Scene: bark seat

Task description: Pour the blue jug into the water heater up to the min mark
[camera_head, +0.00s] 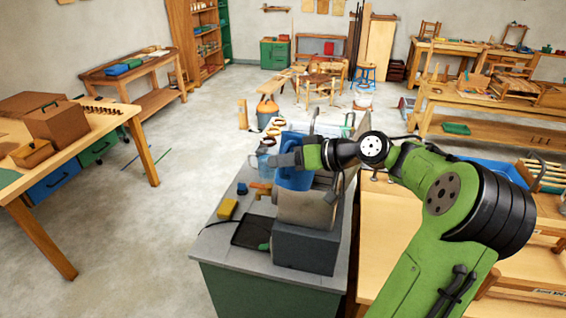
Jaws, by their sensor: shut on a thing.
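The blue jug (293,179) is at my gripper (288,158), over the grey-topped bench in the head view. My gripper is shut on the jug near its top, and the fingers hide part of its rim. A beige, rounded vessel (303,209), which looks like the water heater, stands just in front of and below the jug, on a dark grey block (304,247). A wooden-handled part (262,188) sticks out at its left. The jug overlaps the vessel in view, so I cannot tell whether they touch. The min mark and any water are not visible.
On the grey bench (225,250) lie a yellow sponge (227,209) and a dark tray (250,232). A pale blue clear vessel (263,160) stands left of the jug. A wooden table (395,222) adjoins at right. The floor to the left is open.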

